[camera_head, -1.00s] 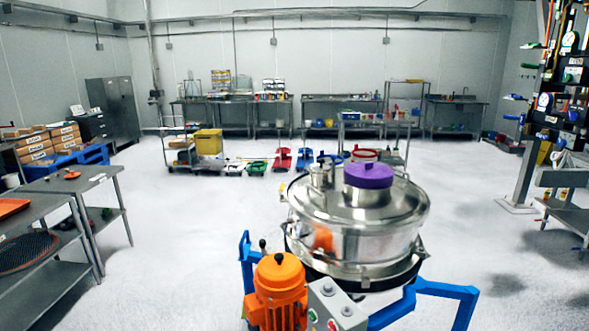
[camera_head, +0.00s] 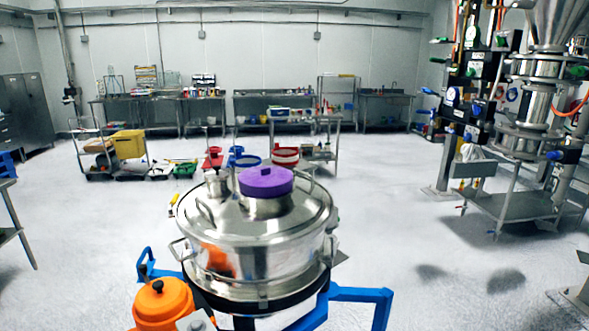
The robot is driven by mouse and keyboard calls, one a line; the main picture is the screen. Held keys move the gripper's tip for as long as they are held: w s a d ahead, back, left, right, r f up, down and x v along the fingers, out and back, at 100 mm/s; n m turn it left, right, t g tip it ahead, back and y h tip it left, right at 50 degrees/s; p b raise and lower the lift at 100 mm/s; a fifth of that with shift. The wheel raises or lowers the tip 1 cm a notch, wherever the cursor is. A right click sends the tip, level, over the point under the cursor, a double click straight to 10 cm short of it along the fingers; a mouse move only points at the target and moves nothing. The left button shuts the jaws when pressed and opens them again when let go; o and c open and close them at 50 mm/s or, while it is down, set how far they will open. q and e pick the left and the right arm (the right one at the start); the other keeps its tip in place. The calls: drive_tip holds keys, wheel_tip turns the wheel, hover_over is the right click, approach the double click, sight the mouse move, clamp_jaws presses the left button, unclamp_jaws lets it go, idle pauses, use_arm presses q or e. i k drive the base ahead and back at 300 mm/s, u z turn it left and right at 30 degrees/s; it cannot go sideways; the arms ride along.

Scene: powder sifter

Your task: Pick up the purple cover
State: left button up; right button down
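The purple cover (camera_head: 266,181) is a round flat-topped cap. It sits on the metal neck (camera_head: 266,206) on top of the round steel sifter (camera_head: 262,253), in the middle of the head view. The cover looks level and nothing touches it from above. Neither of my grippers shows in this view.
The sifter stands on a blue frame (camera_head: 360,294) with an orange motor (camera_head: 162,304) at its front left. Carts with a yellow bin (camera_head: 128,143) and coloured tubs stand behind it. Tall steel equipment (camera_head: 531,110) is at the right. White floor is open on both sides.

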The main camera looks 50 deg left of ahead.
sight(264, 182)
drive_tip(key=u, duration=0.05)
drive_tip(key=i, duration=0.9)
drive_tip(key=u, duration=2)
